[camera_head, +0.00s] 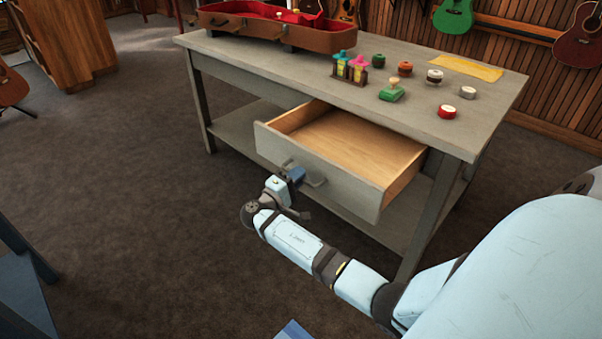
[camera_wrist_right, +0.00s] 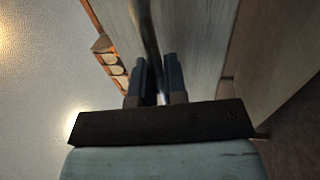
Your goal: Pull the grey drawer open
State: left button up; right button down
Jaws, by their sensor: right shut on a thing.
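The grey drawer (camera_head: 345,184) sticks well out from under the grey table, and its bare wooden inside shows. A bar handle (camera_head: 314,181) is on its front. My right gripper (camera_head: 295,174) is at the left part of this handle, shut on it. In the right wrist view, the two fingers of the right gripper (camera_wrist_right: 159,78) stand on either side of the metal handle bar (camera_wrist_right: 150,40), with the grey drawer front behind. My left gripper is not in view.
The table (camera_head: 420,105) carries an open instrument case (camera_head: 262,30), small bottles in a rack (camera_head: 350,69), a green stamp (camera_head: 391,91) and several small round tins. A lower shelf (camera_head: 240,125) runs beneath the drawer. The carpet (camera_head: 140,190) left of the drawer is clear.

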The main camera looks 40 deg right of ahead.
jog(key=shift+a, duration=0.15)
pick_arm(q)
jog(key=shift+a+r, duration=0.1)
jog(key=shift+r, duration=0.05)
pick_arm(e)
jog(key=c, duration=1.2)
grip_release()
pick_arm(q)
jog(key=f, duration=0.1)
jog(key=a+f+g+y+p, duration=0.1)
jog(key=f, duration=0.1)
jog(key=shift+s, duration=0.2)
pick_arm(e)
jog(key=v, duration=1.3)
jog(key=shift+a, duration=0.4)
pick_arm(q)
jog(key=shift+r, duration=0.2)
